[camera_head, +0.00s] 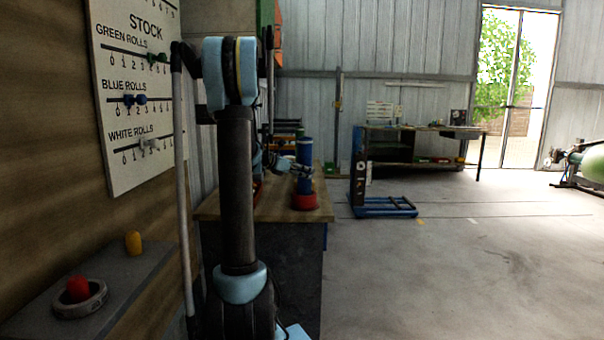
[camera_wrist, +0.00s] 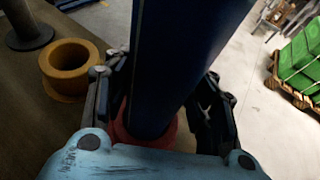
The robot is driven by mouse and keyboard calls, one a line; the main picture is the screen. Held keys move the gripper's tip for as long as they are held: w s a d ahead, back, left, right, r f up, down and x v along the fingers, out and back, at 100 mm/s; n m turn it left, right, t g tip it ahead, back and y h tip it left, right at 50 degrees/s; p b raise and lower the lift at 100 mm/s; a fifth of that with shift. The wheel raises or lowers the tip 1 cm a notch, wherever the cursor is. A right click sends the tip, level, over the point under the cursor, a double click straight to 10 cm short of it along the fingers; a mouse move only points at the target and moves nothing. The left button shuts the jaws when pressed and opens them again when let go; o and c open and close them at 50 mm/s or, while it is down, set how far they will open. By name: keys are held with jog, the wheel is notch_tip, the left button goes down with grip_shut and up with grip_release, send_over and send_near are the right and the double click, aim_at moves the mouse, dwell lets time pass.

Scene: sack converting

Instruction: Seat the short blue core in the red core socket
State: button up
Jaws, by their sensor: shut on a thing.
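The blue core (camera_head: 304,152) stands upright over the red core socket (camera_head: 305,202) near the right end of the wooden bench. My gripper (camera_head: 297,170) is shut on the blue core from the left, around its middle. In the wrist view the core (camera_wrist: 185,45) fills the space between the fingers of my gripper (camera_wrist: 160,100). Its lower end meets the red socket (camera_wrist: 168,135), which shows behind the gripper body. The core lines up with the socket, but I cannot tell how deep it sits, as its bottom is hidden.
A yellow-orange ring socket (camera_wrist: 62,70) and a dark post on a round base (camera_wrist: 27,38) stand on the bench left of the core. A blue stand (camera_head: 385,207) is on the floor beyond the bench.

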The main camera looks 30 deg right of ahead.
jog(key=shift+f, duration=0.65)
jog(key=o, duration=1.6)
jog(key=shift+c, duration=0.2)
jog(key=v, duration=1.2)
jog(key=shift+w, duration=0.1)
